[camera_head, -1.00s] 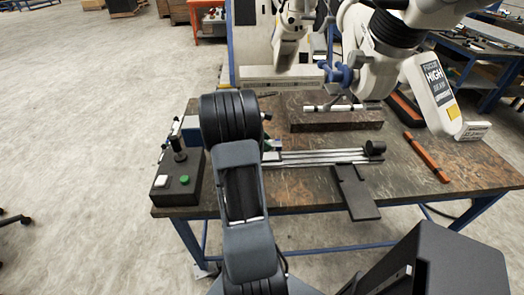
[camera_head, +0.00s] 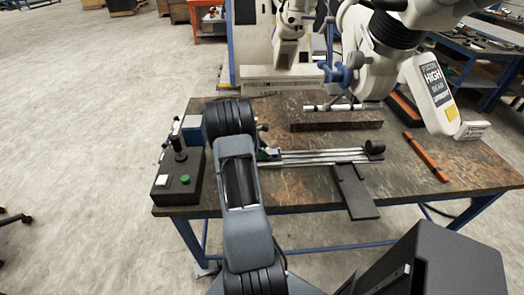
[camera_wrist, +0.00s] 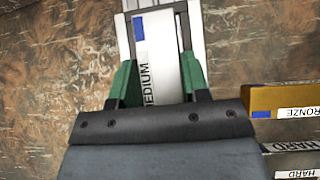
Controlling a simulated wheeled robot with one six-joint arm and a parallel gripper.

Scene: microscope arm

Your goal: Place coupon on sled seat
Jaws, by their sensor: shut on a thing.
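My gripper (camera_wrist: 158,85) has green fingers, one on each side of a pale coupon (camera_wrist: 158,50), and is shut on it. The coupon's label reads MEDIUM and has a blue patch. In the wrist view it lies in line with metal rails (camera_wrist: 196,18), over or on them; I cannot tell whether it touches. In the head view my arm hides most of the gripper and coupon; a bit of green finger shows at the left end of the rail track (camera_head: 325,156). The sled seat is not clearly seen.
Blocks labelled BRONZE (camera_wrist: 295,100) and HARD (camera_wrist: 295,160) lie right of the gripper in the wrist view. On the bench are a control box with a green button (camera_head: 180,188), a dark slab (camera_head: 335,122) and an orange bar (camera_head: 425,157). The microscope arm (camera_head: 385,45) hangs above.

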